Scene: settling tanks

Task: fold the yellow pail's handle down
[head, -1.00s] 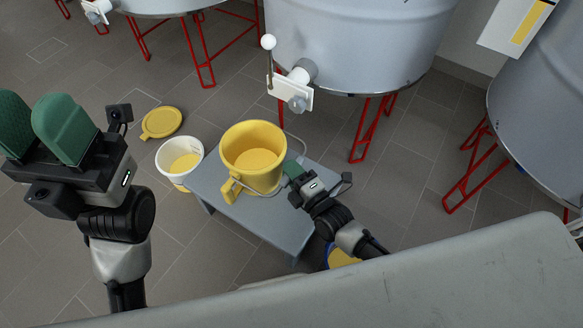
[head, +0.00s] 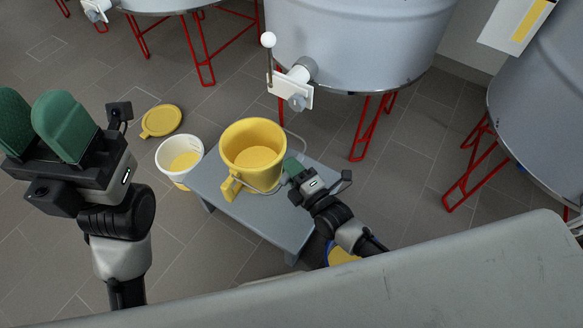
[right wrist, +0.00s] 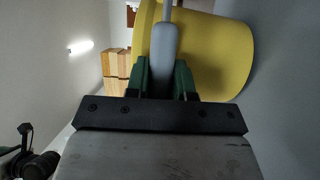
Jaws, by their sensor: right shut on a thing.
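The yellow pail (head: 238,140) stands upright on a grey bench, with yellow contents inside and a yellow projecting piece at its near left side. Its thin wire handle (head: 303,142) swings out on the pail's right side, toward my right gripper (head: 291,166). In the right wrist view, the green fingers are shut on the handle's grey grip (right wrist: 165,55), with the pail (right wrist: 215,55) just behind. How far the handle stands above the bench is hard to tell. My left gripper (head: 38,125) is open and empty, raised at the left, away from the pail.
The grey bench (head: 265,222) has bare space near its front. A white bucket (head: 170,150) with yellow contents stands left of it. A yellow lid (head: 161,122) lies on the floor. A large tank (head: 355,45) with a valve (head: 292,85) stands behind the pail.

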